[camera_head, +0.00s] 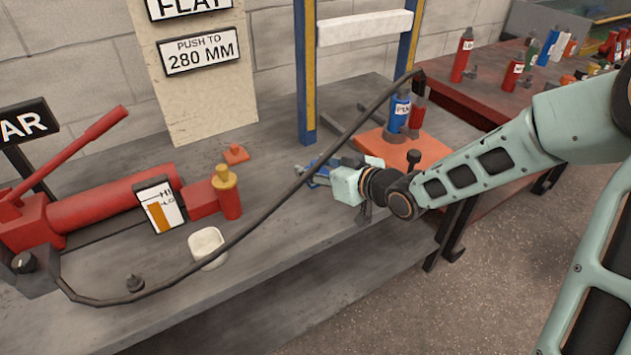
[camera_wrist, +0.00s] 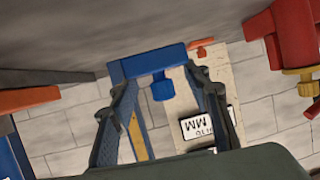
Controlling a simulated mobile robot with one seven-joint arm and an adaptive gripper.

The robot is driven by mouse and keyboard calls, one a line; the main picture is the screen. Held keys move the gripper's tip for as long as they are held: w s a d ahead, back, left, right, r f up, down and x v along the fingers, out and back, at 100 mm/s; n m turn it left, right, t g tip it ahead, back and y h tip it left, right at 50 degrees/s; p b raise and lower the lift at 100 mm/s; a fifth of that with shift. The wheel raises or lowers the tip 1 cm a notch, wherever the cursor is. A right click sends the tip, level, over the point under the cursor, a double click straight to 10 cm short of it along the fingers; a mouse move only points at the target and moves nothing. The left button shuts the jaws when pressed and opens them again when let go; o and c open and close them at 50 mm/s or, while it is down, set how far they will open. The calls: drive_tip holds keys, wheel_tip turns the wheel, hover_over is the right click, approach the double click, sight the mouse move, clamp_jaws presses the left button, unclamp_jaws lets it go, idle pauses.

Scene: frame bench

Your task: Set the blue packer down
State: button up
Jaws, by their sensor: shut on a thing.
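My gripper (camera_head: 322,174) is low over the grey bench (camera_head: 290,215), right of the red pump. It is shut on the blue packer (camera_wrist: 150,63), which spans the two fingertips (camera_wrist: 160,85) in the wrist view. The packer is a blue block with a short round blue part on one side. In the head view only a small part of the blue packer (camera_head: 316,172) shows, partly hidden by my gripper and the black hose. I cannot tell whether it touches the bench.
A black hose (camera_head: 250,227) arcs across the bench in front of my gripper. A blue-and-yellow frame post (camera_head: 306,80) stands behind. An orange plate (camera_head: 385,147) bears a blue bottle (camera_head: 400,112).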

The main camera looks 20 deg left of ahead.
drive_tip(key=shift+a+f+b, duration=0.1)
drive_tip(key=shift+f+b, duration=0.3)
drive_tip(key=shift+f, duration=1.2)
drive_tip(key=shift+f, duration=0.1)
drive_tip(key=shift+f, duration=0.15)
drive_tip(key=o, duration=1.3)
drive_tip(key=shift+o, duration=0.2)
drive_tip(key=shift+s+d+r, duration=0.1)
drive_tip(key=shift+d+r, duration=0.15)
drive_tip(key=shift+r, duration=0.15)
drive_tip(key=p+v, duration=0.4)
drive_tip(key=v, duration=0.6)
drive_tip(key=shift+s+d+r, duration=0.1)
drive_tip(key=shift+d+r, duration=0.05)
drive_tip(key=shift+d, duration=0.1)
drive_tip(key=shift+s+d+r, duration=0.1)
drive_tip(key=shift+s+d, duration=0.2)
